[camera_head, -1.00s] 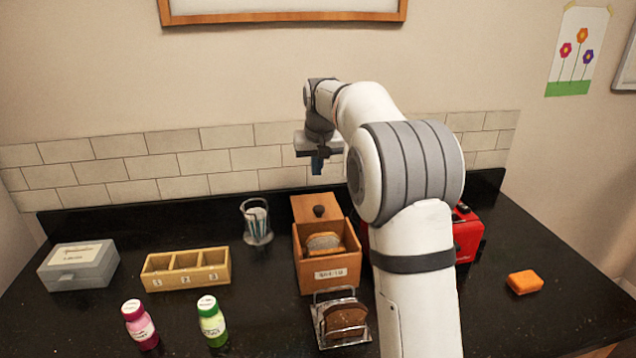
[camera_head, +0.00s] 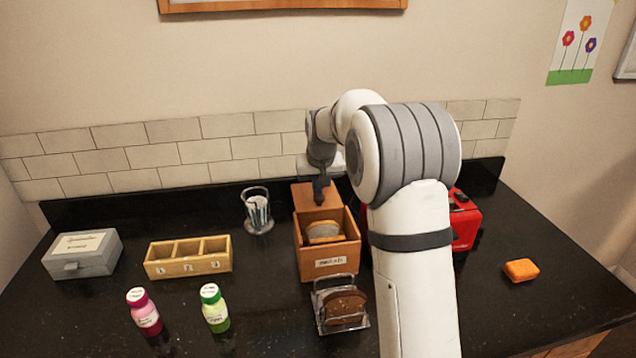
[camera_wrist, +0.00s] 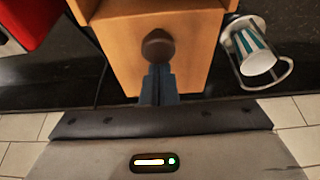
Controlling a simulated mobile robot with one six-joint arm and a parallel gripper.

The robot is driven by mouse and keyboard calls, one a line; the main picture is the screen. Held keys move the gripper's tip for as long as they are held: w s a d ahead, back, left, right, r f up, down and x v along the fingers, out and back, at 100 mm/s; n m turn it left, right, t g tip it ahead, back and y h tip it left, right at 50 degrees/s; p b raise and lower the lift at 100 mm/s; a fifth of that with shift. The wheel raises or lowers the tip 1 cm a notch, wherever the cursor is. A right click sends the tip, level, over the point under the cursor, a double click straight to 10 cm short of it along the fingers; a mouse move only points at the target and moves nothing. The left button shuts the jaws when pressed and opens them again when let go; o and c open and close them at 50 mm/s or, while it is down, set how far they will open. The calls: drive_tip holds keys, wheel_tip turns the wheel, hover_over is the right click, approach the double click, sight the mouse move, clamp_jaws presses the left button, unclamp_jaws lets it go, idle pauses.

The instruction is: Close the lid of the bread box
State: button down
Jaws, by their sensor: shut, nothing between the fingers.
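The wooden bread box (camera_head: 328,266) stands on the dark counter with its lid (camera_head: 305,197) swung up at the back. Slices of bread (camera_head: 323,232) lie inside it. In the wrist view the lid (camera_wrist: 195,60) fills the middle, with its dark round knob (camera_wrist: 158,46) near the fingers. My gripper (camera_head: 320,190) is at the raised lid, over the knob in the head view. In the wrist view its blue fingers (camera_wrist: 159,80) are shut together, just below the knob. I cannot tell whether they touch the knob or lid.
A red toaster (camera_head: 465,222) stands right of the box, partly behind my arm. A glass holder (camera_head: 257,212) stands to the left. A toast rack (camera_head: 341,306) is in front. A tiled wall (camera_head: 190,150) is close behind.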

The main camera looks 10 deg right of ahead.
drive_tip(key=shift+s+f, duration=0.1)
drive_tip(key=shift+s, duration=0.15)
drive_tip(key=s+b, duration=0.5)
drive_tip(key=s, duration=0.7)
drive_tip(key=shift+s+b, duration=0.25)
drive_tip(key=shift+b, duration=0.15)
drive_tip(key=shift+s+f, duration=0.1)
